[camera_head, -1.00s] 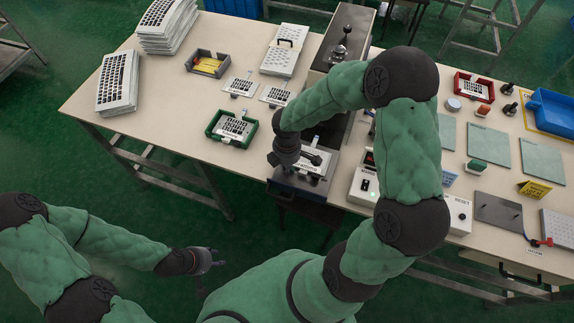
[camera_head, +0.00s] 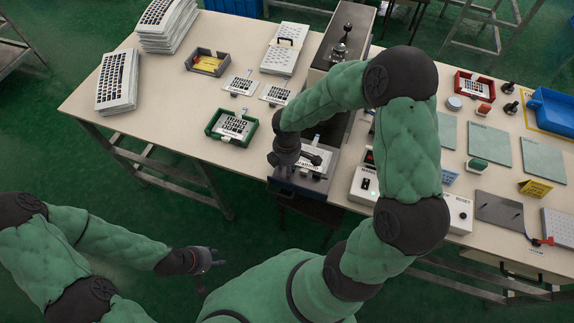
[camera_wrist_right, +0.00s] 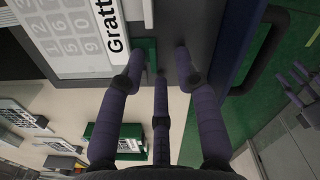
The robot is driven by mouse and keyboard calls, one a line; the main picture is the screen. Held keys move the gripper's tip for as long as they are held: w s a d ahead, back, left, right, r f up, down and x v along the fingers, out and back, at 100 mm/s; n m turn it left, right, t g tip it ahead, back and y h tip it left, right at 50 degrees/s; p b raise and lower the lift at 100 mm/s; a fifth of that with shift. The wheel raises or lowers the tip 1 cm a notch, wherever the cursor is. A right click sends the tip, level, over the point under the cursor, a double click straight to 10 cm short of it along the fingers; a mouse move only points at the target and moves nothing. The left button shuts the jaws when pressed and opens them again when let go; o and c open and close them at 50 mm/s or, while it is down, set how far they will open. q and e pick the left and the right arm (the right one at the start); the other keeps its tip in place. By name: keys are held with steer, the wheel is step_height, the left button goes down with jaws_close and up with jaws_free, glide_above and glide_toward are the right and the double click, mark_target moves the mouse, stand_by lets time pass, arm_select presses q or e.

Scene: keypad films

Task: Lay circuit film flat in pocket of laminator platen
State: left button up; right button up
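A pale film with a dark key grid (camera_head: 234,126) lies in the green tray (camera_head: 211,131). Two similar films (camera_head: 239,84) (camera_head: 275,95) lie on the table behind it. The laminator (camera_head: 343,35) is a long dark machine with a platen (camera_head: 318,164) at its front end. My right gripper (camera_head: 312,158) is over the platen, partly hiding it. In the right wrist view its purple fingers (camera_wrist_right: 160,70) are spread, with nothing seen between them; a white keypad sheet marked "Gratt" (camera_wrist_right: 70,30) is beside them. My left gripper (camera_head: 215,258) looks open and empty over the floor.
Stacked keypad panels (camera_head: 116,83) stand at the left. A dark tray (camera_head: 207,62) with a yellow item is behind. A red tray (camera_head: 474,87), blue bin (camera_head: 552,112), pale green mats (camera_head: 488,145) and control box (camera_head: 364,188) are at the right.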

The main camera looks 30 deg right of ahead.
steer(key=shift+r, duration=0.1)
step_height(320, 180, up, 12)
stand_by(0.5)
stand_by(0.5)
